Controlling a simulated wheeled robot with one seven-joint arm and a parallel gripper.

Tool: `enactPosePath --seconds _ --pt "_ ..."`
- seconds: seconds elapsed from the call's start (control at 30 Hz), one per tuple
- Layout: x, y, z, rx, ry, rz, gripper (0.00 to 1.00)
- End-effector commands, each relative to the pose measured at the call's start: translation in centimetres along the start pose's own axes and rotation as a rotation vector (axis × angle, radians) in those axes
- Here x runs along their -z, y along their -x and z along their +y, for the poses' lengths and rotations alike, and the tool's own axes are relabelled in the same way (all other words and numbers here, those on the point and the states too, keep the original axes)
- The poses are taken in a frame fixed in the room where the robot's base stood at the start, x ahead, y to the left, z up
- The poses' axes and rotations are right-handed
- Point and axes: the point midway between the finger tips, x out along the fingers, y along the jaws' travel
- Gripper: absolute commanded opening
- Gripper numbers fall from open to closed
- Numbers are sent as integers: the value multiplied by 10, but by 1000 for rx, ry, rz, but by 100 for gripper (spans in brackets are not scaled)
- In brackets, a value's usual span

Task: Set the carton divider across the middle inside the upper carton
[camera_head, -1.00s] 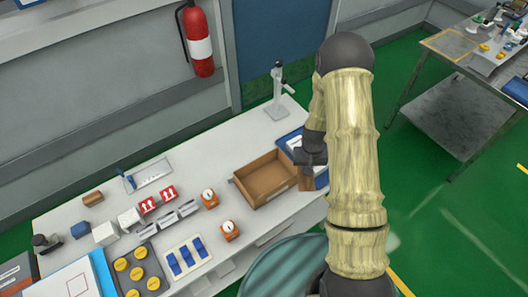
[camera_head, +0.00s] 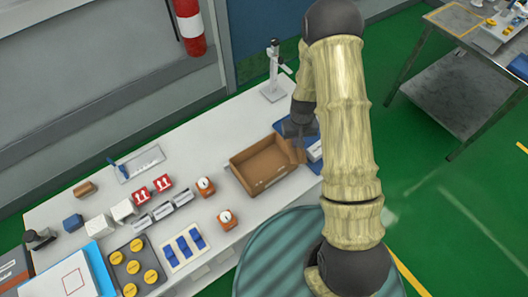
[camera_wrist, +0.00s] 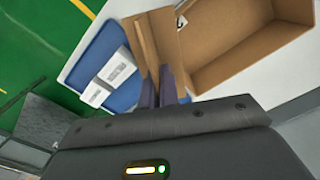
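The open brown carton (camera_head: 262,185) stands on the white bench in the head view, and its inside looks empty. It also shows at the upper right of the wrist view (camera_wrist: 235,70). My gripper (camera_head: 297,130) is at the carton's right end, by the blue tray. In the wrist view its dark fingers (camera_wrist: 166,88) are shut on a thin brown panel, the carton divider (camera_wrist: 150,45). The divider is beside the carton's end wall, over the tray's edge. My arm hides part of the tray in the head view.
The blue tray (camera_wrist: 92,55) with white labelled boxes (camera_wrist: 112,75) lies beside the carton. A grey stand (camera_head: 272,85) is behind it. Orange-and-white items (camera_head: 205,187), red-marked boxes and other goods lie to the left. Bare bench lies behind the carton.

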Motion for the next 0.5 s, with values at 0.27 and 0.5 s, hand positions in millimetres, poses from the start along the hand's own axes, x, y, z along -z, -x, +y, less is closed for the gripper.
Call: enactPosePath --seconds 0.27,0.5 --pt "0 -26 -68 0 289 4 0" --pt "-9 -29 -110 0 478 2 0"
